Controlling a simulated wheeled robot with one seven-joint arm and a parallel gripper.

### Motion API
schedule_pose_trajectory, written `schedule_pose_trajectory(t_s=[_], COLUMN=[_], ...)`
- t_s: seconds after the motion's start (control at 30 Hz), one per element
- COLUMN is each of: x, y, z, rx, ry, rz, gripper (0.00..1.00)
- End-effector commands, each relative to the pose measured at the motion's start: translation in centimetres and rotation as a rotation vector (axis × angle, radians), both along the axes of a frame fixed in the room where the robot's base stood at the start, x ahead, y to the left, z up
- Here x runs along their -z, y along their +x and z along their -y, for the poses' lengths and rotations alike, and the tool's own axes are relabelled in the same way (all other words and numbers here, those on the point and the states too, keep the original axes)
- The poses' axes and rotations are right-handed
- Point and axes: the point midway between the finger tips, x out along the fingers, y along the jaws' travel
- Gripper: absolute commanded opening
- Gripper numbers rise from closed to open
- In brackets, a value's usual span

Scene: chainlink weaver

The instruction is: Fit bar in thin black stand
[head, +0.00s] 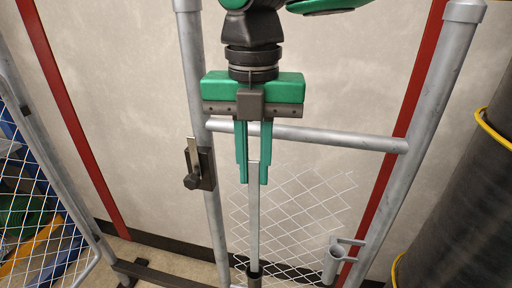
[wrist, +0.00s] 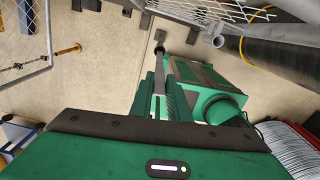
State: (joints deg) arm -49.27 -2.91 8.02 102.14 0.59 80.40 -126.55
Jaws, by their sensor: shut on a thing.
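My gripper (head: 254,172) points down and is shut on a thin grey bar (head: 254,215), holding its upper end between green fingers. The bar hangs close to upright. Its lower end meets the mouth of the thin black stand (head: 254,278) at the bottom edge of the head view. I cannot tell how deep the bar sits in it. In the wrist view the bar (wrist: 159,83) runs away from the fingers (wrist: 160,100) to the dark stand (wrist: 160,47). The stand's base is cut off in the head view.
A grey tubular gate frame (head: 310,137) with a latch (head: 197,165) stands around the arm. A partial wire mesh (head: 290,215) lies behind the bar. A small tube holder (head: 332,262) is at lower right. A large dark cylinder (head: 455,220) fills the right side.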

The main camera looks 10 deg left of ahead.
Motion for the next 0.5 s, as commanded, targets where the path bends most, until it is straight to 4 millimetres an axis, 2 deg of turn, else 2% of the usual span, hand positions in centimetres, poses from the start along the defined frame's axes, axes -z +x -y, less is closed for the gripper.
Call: schedule_pose_trajectory(t_s=[0.5], x=[5.3], y=[0.0], z=[0.0], rx=[0.0], ry=[-0.001], rz=[-0.001], gripper=[0.0])
